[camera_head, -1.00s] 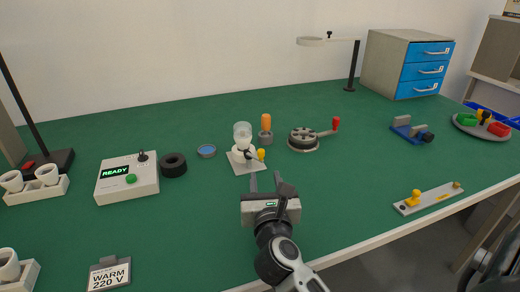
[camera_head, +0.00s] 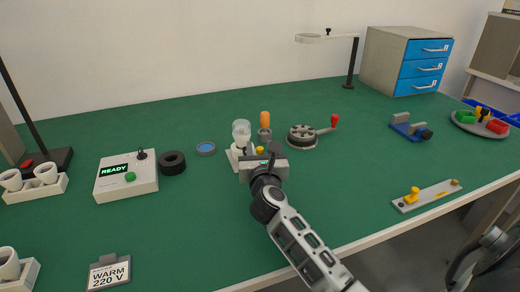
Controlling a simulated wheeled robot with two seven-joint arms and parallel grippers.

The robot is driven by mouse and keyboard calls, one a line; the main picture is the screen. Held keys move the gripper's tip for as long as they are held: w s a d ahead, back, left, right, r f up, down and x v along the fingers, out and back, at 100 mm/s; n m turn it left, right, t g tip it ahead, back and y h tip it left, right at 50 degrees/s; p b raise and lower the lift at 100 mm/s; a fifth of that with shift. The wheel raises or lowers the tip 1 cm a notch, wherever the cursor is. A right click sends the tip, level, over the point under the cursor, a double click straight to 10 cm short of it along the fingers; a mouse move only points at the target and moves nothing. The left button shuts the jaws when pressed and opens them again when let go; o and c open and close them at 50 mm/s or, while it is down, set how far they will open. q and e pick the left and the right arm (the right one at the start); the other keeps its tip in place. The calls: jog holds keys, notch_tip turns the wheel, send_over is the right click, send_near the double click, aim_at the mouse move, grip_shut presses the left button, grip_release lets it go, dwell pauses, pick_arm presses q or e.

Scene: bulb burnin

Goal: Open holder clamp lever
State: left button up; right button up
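The holder (camera_head: 234,160) stands on the green table near the middle, a pale base with a clear bulb (camera_head: 241,131) upright in it. The clamp lever's yellow knob (camera_head: 260,151) shows just above my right gripper's body. My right gripper (camera_head: 262,153) reaches in from the front, right at the holder; its body hides the front of the base and most of the lever. Its fingertips are largely hidden, so I cannot tell whether they touch the knob or how far apart they are. My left gripper is not in view.
An orange-handled tool (camera_head: 265,122) stands just behind. A round dark fixture with a red-knobbed crank (camera_head: 303,136) is to the right. A black ring (camera_head: 172,163) and a READY box (camera_head: 127,177) are left.

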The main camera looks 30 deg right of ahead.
grip_shut()
